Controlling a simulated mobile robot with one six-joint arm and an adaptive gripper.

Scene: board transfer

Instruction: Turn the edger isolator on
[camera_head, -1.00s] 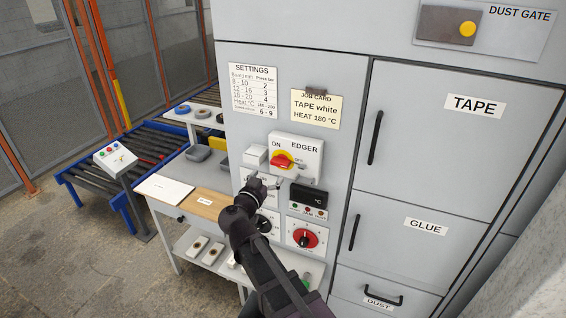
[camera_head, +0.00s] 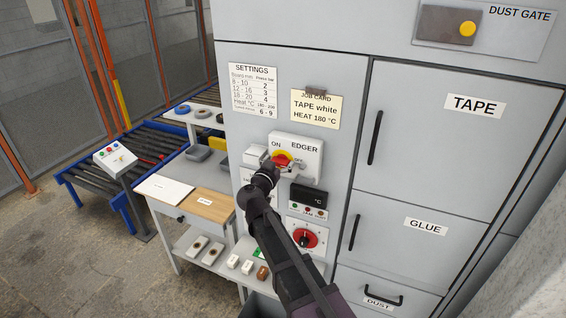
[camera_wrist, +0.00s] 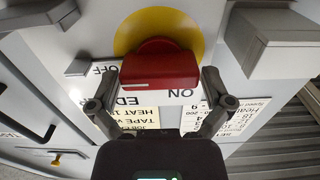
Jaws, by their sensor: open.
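The edger isolator is a white box (camera_head: 311,150) on the grey cabinet front, with ON at its upper left and OFF at the right. Its red knob (camera_head: 282,160) sits on a yellow disc and is partly hidden by my gripper (camera_head: 271,170) in the head view. In the wrist view the red knob (camera_wrist: 160,68) stands in front of the yellow disc (camera_wrist: 192,24). My gripper (camera_wrist: 158,80) is open there, one finger on each side of the knob. Small gaps show beside it, and contact is not visible. Which label the knob points to is unclear.
A black display (camera_head: 309,196) and a red rotary dial (camera_head: 304,239) sit below the isolator. A small white box (camera_head: 255,155) is at its left. A job card (camera_head: 315,108) hangs above. A side table (camera_head: 211,205) and roller conveyor stand left of the cabinet.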

